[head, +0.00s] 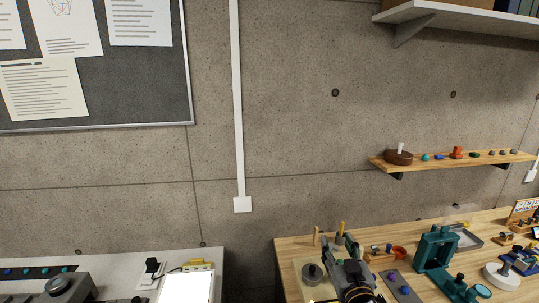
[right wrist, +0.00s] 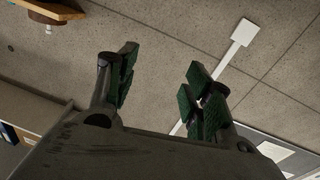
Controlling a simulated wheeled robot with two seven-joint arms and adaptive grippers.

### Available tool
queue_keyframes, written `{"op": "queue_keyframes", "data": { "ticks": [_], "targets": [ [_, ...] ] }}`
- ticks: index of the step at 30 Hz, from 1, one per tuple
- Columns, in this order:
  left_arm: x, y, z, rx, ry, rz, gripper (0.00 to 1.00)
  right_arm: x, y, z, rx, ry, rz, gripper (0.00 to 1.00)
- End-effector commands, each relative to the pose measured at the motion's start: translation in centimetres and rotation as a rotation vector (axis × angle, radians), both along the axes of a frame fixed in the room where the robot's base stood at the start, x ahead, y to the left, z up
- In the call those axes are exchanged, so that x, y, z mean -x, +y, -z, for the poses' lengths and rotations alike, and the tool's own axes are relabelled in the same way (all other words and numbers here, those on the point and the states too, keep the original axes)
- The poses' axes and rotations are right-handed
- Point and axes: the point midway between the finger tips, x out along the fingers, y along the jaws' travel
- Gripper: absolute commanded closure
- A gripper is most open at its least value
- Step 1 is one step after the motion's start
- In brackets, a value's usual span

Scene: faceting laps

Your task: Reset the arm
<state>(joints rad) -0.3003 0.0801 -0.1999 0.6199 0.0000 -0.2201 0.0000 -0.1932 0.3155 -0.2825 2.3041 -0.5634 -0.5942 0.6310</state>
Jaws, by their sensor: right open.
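My right gripper (head: 342,252) reaches up from the bottom of the head view, in front of the left part of the wooden bench. In the right wrist view its two green-padded fingers (right wrist: 163,88) stand well apart. Nothing is between them, only the concrete wall behind. My left gripper is in neither view.
The wooden bench (head: 291,254) at lower right carries a green press-like stand (head: 434,250), a grey tray (head: 468,241) and several small parts. A wall shelf (head: 437,160) with stones hangs above. A white table (head: 222,264) with a bright panel (head: 187,287) is at lower left. A gap separates the tables.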

Motion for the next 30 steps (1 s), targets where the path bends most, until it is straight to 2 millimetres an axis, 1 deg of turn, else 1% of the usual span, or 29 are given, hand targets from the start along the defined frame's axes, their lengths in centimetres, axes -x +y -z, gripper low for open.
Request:
{"op": "queue_keyframes", "data": {
  "ticks": [1, 5, 8, 9, 14, 18, 20, 21, 24, 30],
  "targets": [
    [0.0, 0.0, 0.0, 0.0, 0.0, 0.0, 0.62, 0.5, -0.6, 1.3, -0.004, 0.053, 0.024, 0.49],
    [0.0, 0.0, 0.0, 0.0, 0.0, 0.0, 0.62, 1.8, -2.1, 4.8, -0.004, 0.194, 0.08, 0.49],
    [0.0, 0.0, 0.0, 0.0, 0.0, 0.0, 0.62, 3.3, -3.0, 7.4, -0.001, 0.308, 0.111, 0.49],
    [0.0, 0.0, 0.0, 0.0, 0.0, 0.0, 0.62, 3.9, -3.3, 8.5, 0.003, 0.354, 0.12, 0.49],
    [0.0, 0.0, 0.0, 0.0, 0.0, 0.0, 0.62, 7.0, -4.2, 12.6, 0.014, 0.545, 0.143, 0.49],
    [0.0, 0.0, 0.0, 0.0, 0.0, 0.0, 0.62, 10.3, -4.6, 15.9, 0.026, 0.714, 0.14, 0.49],
    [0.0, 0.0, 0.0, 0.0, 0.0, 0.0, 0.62, 11.9, -4.6, 17.2, 0.032, 0.787, 0.131, 0.49],
    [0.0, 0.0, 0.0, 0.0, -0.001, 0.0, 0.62, 12.9, -4.6, 18.0, 0.035, 0.836, 0.124, 0.49],
    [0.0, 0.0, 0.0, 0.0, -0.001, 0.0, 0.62, 15.4, -4.5, 19.7, 0.044, 0.943, 0.102, 0.49],
    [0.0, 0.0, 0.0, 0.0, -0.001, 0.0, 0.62, 19.0, -4.1, 21.6, 0.056, 1.087, 0.055, 0.49]
  ]
}}
